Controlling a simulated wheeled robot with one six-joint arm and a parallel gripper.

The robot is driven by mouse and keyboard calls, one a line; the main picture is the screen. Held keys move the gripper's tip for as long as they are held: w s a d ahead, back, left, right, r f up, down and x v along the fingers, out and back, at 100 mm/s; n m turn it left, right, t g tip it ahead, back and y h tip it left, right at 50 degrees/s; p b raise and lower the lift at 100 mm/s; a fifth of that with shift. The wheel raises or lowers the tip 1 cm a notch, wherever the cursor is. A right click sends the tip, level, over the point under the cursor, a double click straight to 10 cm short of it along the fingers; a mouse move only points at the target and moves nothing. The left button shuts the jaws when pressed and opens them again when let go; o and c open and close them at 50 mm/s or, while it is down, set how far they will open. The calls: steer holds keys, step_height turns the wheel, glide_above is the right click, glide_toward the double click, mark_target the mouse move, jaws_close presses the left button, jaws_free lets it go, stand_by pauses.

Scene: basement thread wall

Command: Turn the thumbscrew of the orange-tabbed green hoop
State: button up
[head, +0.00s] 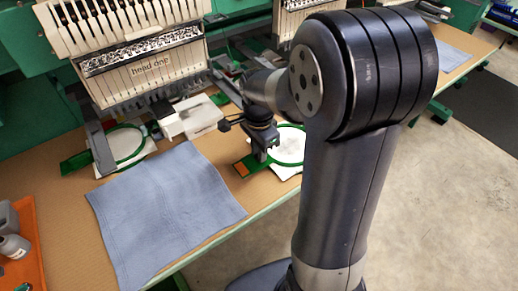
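The orange-tabbed green hoop (247,160) lies on the tan table near its front edge, with white fabric (289,146) inside its ring. Its orange tab (241,170) points to the lower left. My gripper (260,158) points down over the left side of this hoop, close to the tab. The gripper and my arm cover part of the ring, and the thumbscrew cannot be made out. The fingers are small and dark, so I cannot tell whether they are open or shut, or whether they touch the hoop.
Another green hoop (118,166) lies left under the embroidery head (150,69) marked "head one". A white box (191,118) stands between the hoops. A blue cloth (165,208) covers the front of the table. An orange tray (27,262) with bottles is at the left edge.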

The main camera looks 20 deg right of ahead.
jaws_close()
